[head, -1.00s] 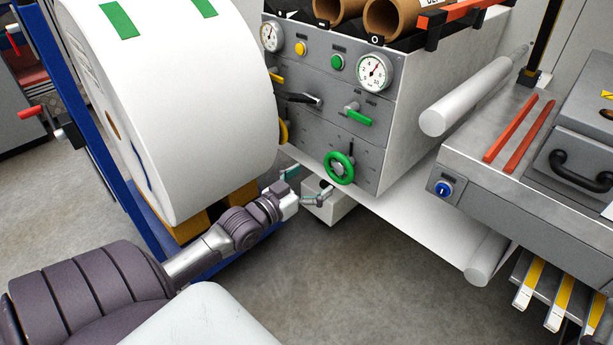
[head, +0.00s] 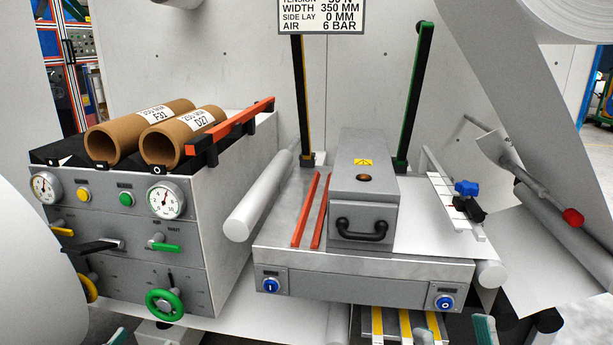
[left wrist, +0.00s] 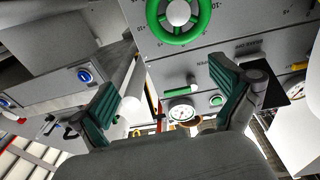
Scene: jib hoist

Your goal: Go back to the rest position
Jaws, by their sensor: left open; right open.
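My right gripper (head: 455,335) shows at the bottom edge of the head view, below the steel table; its teal fingertips are apart with nothing seen between them. My left gripper (head: 148,338) is only partly in view at the bottom left, below the green handwheel (head: 165,303). In the left wrist view my left gripper (left wrist: 167,105) is open, its two teal fingers wide apart and empty. The handwheel (left wrist: 180,15) shows at the top of that view, apart from the fingers. Most of both arms is hidden from the head view.
A grey control cabinet (head: 235,180) with gauges, levers and two cardboard cores (head: 182,140) stands at left. The steel table (head: 365,262) with a handled box (head: 362,190) stands in the middle. A large white roll (head: 30,270) is at far left. Yellow-striped bars (head: 405,325) sit below the table.

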